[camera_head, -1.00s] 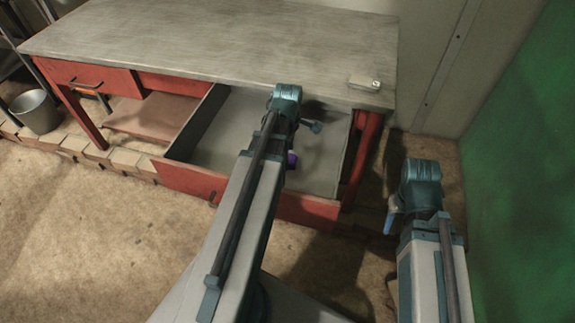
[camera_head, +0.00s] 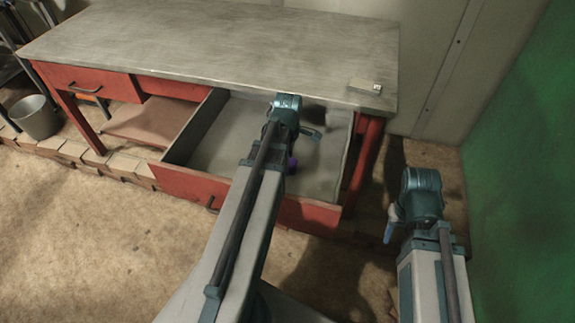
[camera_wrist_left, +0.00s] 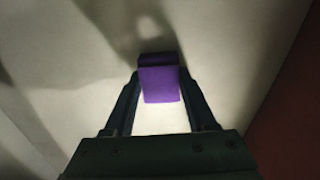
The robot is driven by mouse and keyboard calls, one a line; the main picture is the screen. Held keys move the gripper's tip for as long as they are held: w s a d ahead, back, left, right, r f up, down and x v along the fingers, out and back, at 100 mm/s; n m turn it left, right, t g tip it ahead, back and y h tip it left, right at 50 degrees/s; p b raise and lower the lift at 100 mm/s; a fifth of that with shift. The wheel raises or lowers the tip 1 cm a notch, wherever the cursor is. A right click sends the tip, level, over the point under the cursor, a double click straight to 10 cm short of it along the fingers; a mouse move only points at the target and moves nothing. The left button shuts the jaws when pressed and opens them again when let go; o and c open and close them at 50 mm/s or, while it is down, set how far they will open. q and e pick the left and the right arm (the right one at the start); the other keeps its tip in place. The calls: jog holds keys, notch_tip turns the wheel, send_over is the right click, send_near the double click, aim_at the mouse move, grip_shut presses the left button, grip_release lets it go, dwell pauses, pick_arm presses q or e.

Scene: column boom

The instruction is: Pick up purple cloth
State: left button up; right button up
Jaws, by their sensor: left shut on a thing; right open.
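The purple cloth (camera_wrist_left: 160,82) is a small folded block between the two fingers of my left gripper (camera_wrist_left: 159,88) in the left wrist view. The gripper is shut on it, over the pale floor of the open drawer (camera_head: 225,150). In the head view only a small purple patch of the cloth (camera_head: 292,165) shows beside my left wrist; the arm hides the rest. Whether the cloth still touches the drawer floor I cannot tell. My right gripper (camera_head: 391,225) hangs at the right over the floor, away from the drawer, open and seen only in part.
The drawer belongs to a red table with a grey top (camera_head: 220,50). A small light block (camera_head: 365,86) lies at the top's right front corner. A grey bucket (camera_head: 36,117) stands at the left by a row of bricks (camera_head: 100,160). A green wall (camera_head: 525,170) is close on the right.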

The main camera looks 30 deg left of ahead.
pick_arm(q)
jog(key=shift+r, duration=0.1)
notch_tip(320, 180, up, 10)
jog(key=p, duration=1)
jog(key=o, duration=0.7)
jog(key=c, duration=0.5)
jog(key=shift+c, duration=0.2)
